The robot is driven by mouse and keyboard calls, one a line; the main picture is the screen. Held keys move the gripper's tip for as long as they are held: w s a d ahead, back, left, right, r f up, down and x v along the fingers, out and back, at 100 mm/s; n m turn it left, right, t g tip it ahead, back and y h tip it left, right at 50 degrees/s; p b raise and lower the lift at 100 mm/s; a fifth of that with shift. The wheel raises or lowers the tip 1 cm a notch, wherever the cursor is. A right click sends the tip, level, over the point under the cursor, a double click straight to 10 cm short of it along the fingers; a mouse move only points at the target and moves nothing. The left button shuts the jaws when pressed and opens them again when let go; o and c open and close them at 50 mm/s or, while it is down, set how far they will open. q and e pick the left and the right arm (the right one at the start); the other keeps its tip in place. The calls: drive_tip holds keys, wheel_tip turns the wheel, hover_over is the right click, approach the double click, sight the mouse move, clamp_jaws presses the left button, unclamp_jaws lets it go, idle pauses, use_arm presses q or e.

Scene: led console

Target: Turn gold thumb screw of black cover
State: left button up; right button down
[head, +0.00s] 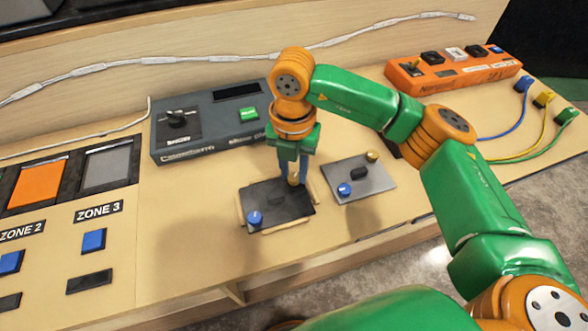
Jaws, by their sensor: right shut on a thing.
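The black cover (277,212) lies flat on the wooden desk, with a blue knob (255,218) at its front left. My right gripper (297,178) points down at the cover's back right corner. It is shut on the gold thumb screw (294,179), which shows only in part between the fingers. A grey cover (372,184) lies to the right, with its own gold screw (373,156), a blue knob (344,189) and a black handle. My left gripper is not in view.
A dark grey console box (205,145) with a black dial and a green button stands behind. An orange switch box (450,80) is at the back right, near blue, yellow and green cables. Zone panels (98,210) are at the left. The desk's front edge is close to the covers.

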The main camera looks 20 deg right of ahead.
sight(293, 177)
drive_tip(key=m, duration=0.4)
drive_tip(key=shift+w+r+m+b, duration=0.1)
drive_tip(key=shift+m+b, duration=0.2)
drive_tip(key=shift+m, duration=1.9)
drive_tip(key=c, duration=0.6)
unclamp_jaws()
drive_tip(key=shift+a, duration=0.1)
wheel_tip(293, 177, up, 7)
drive_tip(key=shift+r, duration=0.1)
